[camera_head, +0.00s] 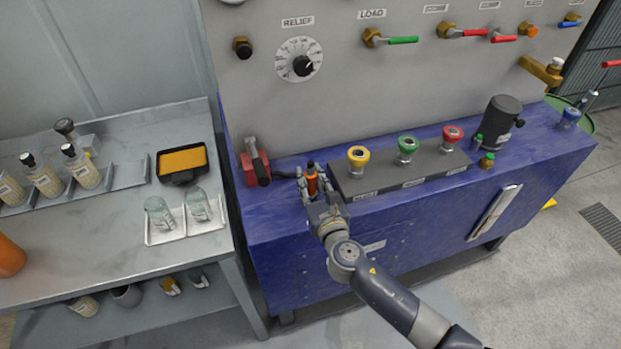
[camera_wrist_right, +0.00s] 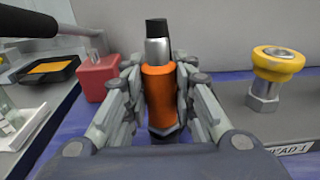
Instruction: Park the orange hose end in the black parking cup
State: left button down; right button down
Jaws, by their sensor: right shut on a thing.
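My right gripper (camera_head: 314,190) is shut on the orange hose end (camera_head: 312,182), at the left end of the blue bench front. In the right wrist view the orange hose end (camera_wrist_right: 159,95) stands about upright between the two fingers of the gripper (camera_wrist_right: 160,92), with a silver collar and a black tip on top. I cannot make out a black parking cup for certain; one under the hose end would be hidden. My left gripper is not in view.
A dark block with yellow (camera_head: 358,158), green (camera_head: 407,148) and red (camera_head: 452,137) couplings stands right of the gripper. A red box with a black lever (camera_head: 252,166) is close on the left. A black cylinder (camera_head: 498,122) stands at the bench's right.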

jog(key=shift+f, duration=0.25)
jog(key=c, duration=1.3)
grip_release()
jog(key=shift+o, duration=0.3)
jog(key=v, duration=1.2)
